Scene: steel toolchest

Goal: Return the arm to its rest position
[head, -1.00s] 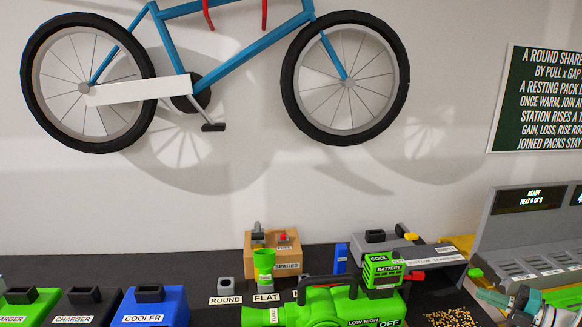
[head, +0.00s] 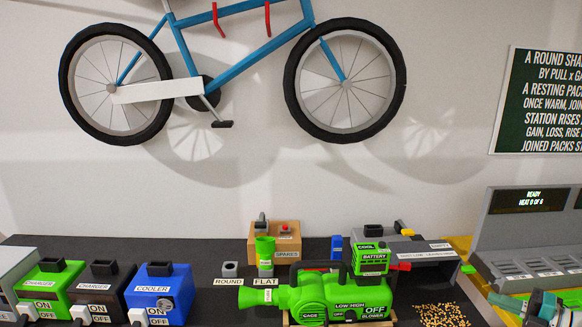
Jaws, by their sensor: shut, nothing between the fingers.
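My arm and gripper do not show in the head view. The only things in sight are the bench, its equipment and the wall behind it. Whether the arm is folded or extended cannot be seen.
A green blower (head: 325,298) lies on the dark bench (head: 205,300). Charger boxes (head: 97,290) and a blue cooler (head: 160,290) stand left, a wooden spares box (head: 287,238) behind. A grey station (head: 525,235) and a teal tool (head: 543,306) are at right. A bicycle (head: 235,75) hangs above.

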